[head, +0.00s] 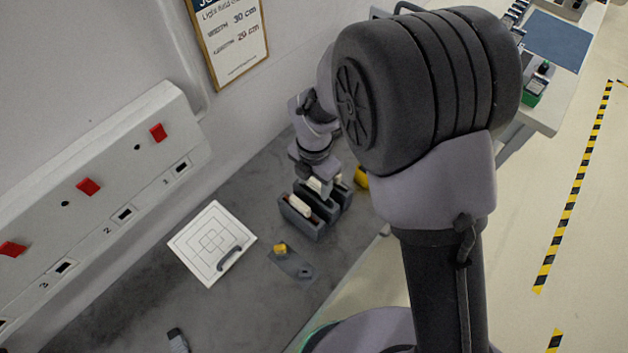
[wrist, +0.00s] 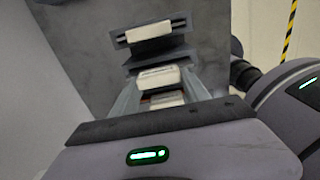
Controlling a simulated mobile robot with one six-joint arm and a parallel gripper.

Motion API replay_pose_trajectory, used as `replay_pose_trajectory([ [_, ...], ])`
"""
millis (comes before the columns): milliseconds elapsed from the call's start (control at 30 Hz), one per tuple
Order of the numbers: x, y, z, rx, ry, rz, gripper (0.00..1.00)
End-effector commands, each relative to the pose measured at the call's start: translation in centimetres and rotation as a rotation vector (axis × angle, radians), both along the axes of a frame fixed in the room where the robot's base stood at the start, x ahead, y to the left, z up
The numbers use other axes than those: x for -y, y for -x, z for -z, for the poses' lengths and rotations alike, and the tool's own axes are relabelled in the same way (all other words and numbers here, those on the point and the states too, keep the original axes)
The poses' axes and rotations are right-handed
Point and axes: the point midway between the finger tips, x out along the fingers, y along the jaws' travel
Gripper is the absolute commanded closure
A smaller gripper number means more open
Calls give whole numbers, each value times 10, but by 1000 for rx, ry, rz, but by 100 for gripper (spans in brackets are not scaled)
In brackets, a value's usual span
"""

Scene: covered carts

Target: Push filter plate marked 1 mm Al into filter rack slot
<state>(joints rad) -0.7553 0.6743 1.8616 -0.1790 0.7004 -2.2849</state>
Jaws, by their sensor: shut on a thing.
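A dark grey rack (head: 302,217) stands on the grey bench in the head view, with several upright slots. Plates with white tops stand in it, one of them at the near side (head: 299,205). My gripper (head: 322,183) reaches down over the rack's far part. In the wrist view my gripper (wrist: 158,84) is shut on a white-topped plate (wrist: 158,76), its grey fingers on either side. Another white-topped plate (wrist: 149,33) sits in a dark slot farther off. I cannot read a 1 mm Al mark, and the held plate's lower part is hidden.
A white square board (head: 212,243) with a handle and a small grey piece with a yellow knob (head: 281,248) lie on the bench. A wall panel (head: 105,200) with red switches runs along the left. A yellow object (head: 361,178) is beside the rack. The front bench is mostly clear.

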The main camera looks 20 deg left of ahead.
Motion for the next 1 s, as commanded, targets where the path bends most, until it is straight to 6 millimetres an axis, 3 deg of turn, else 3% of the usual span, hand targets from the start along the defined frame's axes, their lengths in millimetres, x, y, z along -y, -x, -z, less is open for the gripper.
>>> replay_pose_trajectory([
  [933,0,0,25,0,0,0,91],
  [967,0,0,24,0,0,0,40],
  [1000,0,0,23,0,0,0,32],
])
